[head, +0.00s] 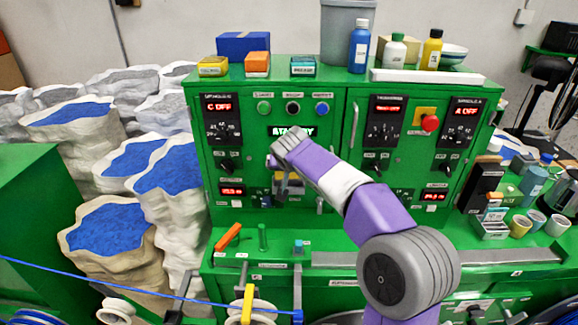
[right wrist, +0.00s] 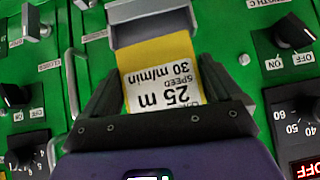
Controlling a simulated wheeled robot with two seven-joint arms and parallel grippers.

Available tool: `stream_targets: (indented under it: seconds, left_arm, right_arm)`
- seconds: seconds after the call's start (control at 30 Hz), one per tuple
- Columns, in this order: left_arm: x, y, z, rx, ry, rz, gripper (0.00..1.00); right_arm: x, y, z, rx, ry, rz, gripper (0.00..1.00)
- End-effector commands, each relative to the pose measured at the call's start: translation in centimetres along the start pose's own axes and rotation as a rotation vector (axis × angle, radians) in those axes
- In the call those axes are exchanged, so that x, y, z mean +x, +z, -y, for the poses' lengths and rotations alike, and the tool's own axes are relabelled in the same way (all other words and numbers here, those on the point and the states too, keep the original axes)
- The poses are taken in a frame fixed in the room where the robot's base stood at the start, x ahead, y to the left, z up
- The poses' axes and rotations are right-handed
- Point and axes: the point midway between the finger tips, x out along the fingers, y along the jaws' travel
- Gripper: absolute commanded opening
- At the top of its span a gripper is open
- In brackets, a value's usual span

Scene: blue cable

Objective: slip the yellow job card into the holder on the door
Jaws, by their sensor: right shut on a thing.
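The yellow job card (right wrist: 150,53) has a white printed label reading 25 m and speed 30 m/min, upside down in the right wrist view. My right gripper (right wrist: 160,88) is shut on it, a finger at either side. The card's far end meets the grey holder (right wrist: 158,31) on the green door. In the head view my right gripper (head: 283,188) is at the cabinet's left door, and my arm partly hides the holder. My left gripper is not in view.
Knobs and handles stick out of the door around the holder, including a black knob (right wrist: 293,33). The green cabinet (head: 340,120) carries bottles and small boxes on top. A green ledge with an orange-handled part (head: 228,236) lies below. A blue cable (head: 130,282) crosses the lower left.

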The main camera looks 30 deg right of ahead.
Motion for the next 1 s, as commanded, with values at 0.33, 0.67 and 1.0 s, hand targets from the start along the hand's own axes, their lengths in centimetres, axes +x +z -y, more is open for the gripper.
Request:
stream_targets:
  seconds: [0.33,0.67,1.0]
  left_arm:
    - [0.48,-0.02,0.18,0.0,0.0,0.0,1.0]
    - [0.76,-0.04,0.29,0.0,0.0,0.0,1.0]
    - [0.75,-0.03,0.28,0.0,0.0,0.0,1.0]
  right_arm:
    - [1.26,1.72,-0.2,0.002,0.016,0.04,0.34]
    - [1.41,1.88,-0.22,0.002,0.016,0.04,0.34]
    - [1.4,1.9,-0.18,0.002,0.016,0.041,1.0]
